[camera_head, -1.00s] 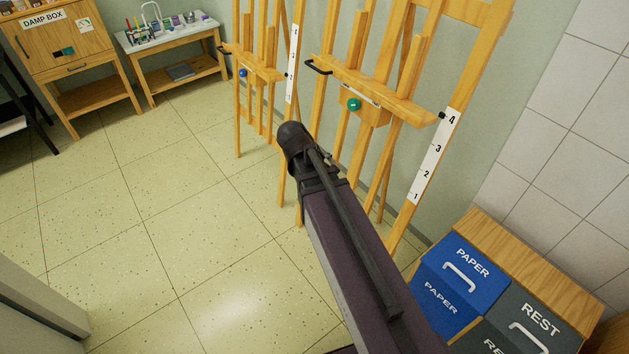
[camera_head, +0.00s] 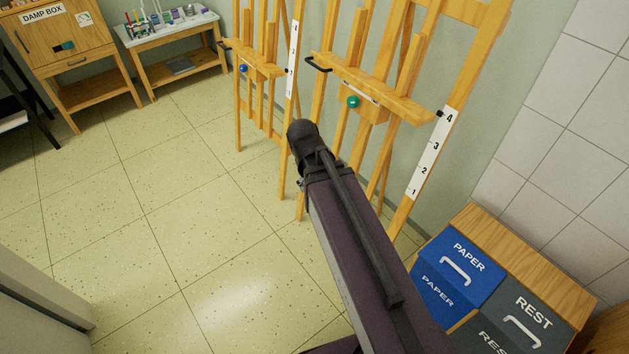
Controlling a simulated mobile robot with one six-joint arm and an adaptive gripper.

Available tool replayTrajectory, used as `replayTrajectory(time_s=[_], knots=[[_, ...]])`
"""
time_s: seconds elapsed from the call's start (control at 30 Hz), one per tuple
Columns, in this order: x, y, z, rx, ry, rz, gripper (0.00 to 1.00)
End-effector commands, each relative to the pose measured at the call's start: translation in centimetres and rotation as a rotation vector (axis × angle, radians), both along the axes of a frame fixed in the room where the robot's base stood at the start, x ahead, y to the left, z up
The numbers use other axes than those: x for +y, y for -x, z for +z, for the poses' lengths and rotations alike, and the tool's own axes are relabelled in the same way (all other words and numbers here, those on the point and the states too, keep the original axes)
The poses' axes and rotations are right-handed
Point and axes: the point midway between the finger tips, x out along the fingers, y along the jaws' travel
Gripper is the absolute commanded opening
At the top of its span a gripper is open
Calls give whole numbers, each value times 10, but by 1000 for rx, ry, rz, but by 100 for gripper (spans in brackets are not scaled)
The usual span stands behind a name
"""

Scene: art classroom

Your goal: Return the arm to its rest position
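My arm (camera_head: 355,235) reaches up from the bottom of the head view toward the middle of the picture. It is a purple-grey link with a dark cable along it and a dark rounded joint (camera_head: 302,138) at its far end. My gripper does not show; it is out of sight beyond or below that joint. No held object can be seen.
Two wooden easels, a near one (camera_head: 372,92) and a farther one (camera_head: 262,70), stand beyond my arm. Blue PAPER (camera_head: 462,262) and grey REST (camera_head: 527,318) bins are at right. A damp box cabinet (camera_head: 70,45) and a supply table (camera_head: 165,32) stand at the back. The left floor (camera_head: 140,190) is clear.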

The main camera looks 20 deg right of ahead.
Motion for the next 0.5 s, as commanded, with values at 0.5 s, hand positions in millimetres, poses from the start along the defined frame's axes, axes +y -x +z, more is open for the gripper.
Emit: replayTrajectory(time_s=[0.5], knots=[[23, 22, 12, 1, -154, -153, 92]])
